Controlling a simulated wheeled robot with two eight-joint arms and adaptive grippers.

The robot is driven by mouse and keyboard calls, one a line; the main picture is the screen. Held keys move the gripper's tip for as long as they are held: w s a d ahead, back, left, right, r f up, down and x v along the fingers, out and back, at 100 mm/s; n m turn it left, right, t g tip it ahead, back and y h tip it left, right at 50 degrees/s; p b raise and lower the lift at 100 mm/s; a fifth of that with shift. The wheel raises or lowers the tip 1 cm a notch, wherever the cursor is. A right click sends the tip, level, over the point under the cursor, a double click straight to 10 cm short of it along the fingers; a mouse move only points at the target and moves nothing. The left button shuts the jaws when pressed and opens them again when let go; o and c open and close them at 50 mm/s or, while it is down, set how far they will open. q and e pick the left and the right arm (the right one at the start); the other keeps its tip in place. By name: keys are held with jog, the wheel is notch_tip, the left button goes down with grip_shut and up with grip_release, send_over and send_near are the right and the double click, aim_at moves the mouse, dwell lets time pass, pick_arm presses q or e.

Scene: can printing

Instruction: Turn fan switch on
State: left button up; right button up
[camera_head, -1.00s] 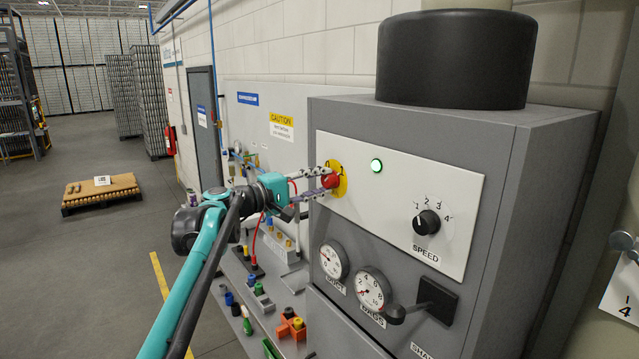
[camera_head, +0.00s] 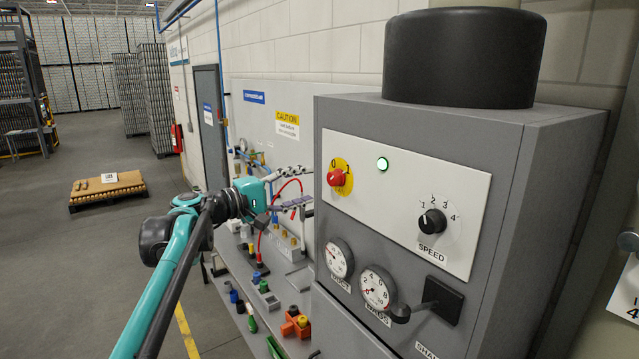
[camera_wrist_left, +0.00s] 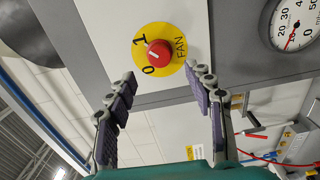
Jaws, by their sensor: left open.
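The fan switch is a red knob (camera_head: 336,178) on a yellow disc at the upper left of the white panel (camera_head: 455,190). In the left wrist view the red knob (camera_wrist_left: 158,53) sits between the marks 0 and 1, beside the word FAN. A pale mark shows on it, but I cannot tell surely which number it points to. My left gripper (camera_head: 304,188) is open and empty, to the left of the knob and apart from it. In the left wrist view its fingers (camera_wrist_left: 160,76) are spread wide below the knob. My right gripper is not in view.
A green lamp (camera_head: 382,164) is lit beside the switch. The speed dial (camera_head: 432,221), two gauges (camera_head: 377,289) and a black lever (camera_head: 425,300) are on the grey cabinet. A bench (camera_head: 225,272) with small tools stands along the wall.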

pick_arm(q)
jog(key=v, duration=0.5)
jog(key=s+d+f+m+g+y+b, duration=0.15)
jog(key=s+f+b, duration=0.4)
jog(key=f, duration=0.55)
jog(key=s+d+f+g+y+b, duration=0.15)
jog(key=s+f+b, duration=0.35)
jog(key=f, duration=0.6)
jog(key=s+f+m+y+b, duration=0.1)
jog(key=s+f+y+b, duration=0.25)
jog(key=f+b, duration=0.55)
jog(key=s+a+f+m+y+b, duration=0.1)
jog(key=s+f+b, duration=0.5)
jog(key=f, duration=0.8)
jog(key=s+a+f+m+y+b, duration=0.2)
jog(key=s+a+f+y+b, duration=0.2)
jog(key=f, duration=1.1)
jog(key=s+a+f+m+y+b, duration=0.1)
jog(key=s+a+f+y+b, duration=0.2)
jog(key=f, duration=1.1)
jog(key=s+a+b, duration=0.2)
jog(key=s+b, duration=0.3)
jog(key=shift+s+a+f, duration=0.35)
jog(key=shift+m, duration=0.25)
